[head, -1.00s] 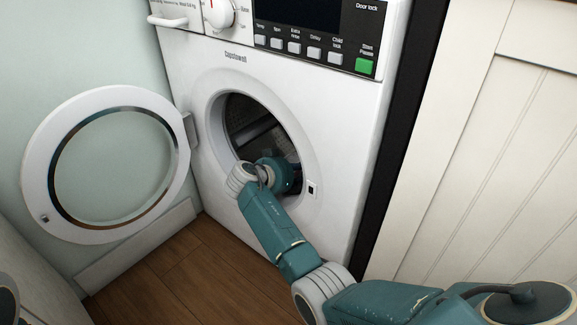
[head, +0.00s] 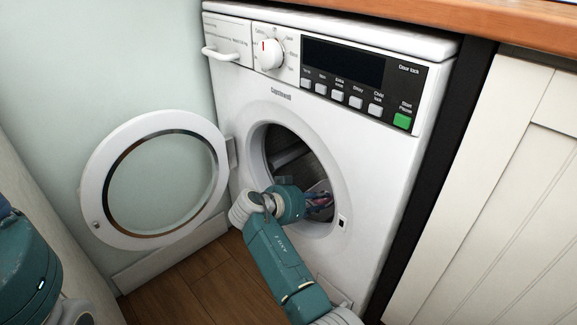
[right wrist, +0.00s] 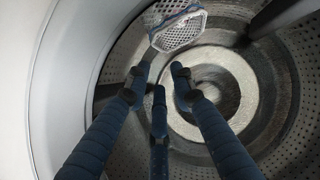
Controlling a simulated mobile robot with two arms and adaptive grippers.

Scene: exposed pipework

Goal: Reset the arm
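My right arm reaches into the open drum (head: 290,150) of a white washing machine (head: 225,110). In the right wrist view my right gripper (right wrist: 158,82) is inside the drum, its dark blue fingers spread apart with nothing between them. The perforated drum wall and round back lie beyond the fingertips. A pale mesh-like piece (right wrist: 178,32) shows above the fingers, apart from them; I cannot tell what it is. In the head view a small reddish-blue patch shows beside the wrist in the opening, too small to identify. My left gripper is not in view.
The round washer door (head: 95,205) stands open to the left, near the wall. A white panelled cabinet (head: 490,190) stands to the right, under a wooden worktop (head: 500,25). Wooden floor (head: 190,285) shows below. Part of my left arm is at the lower left.

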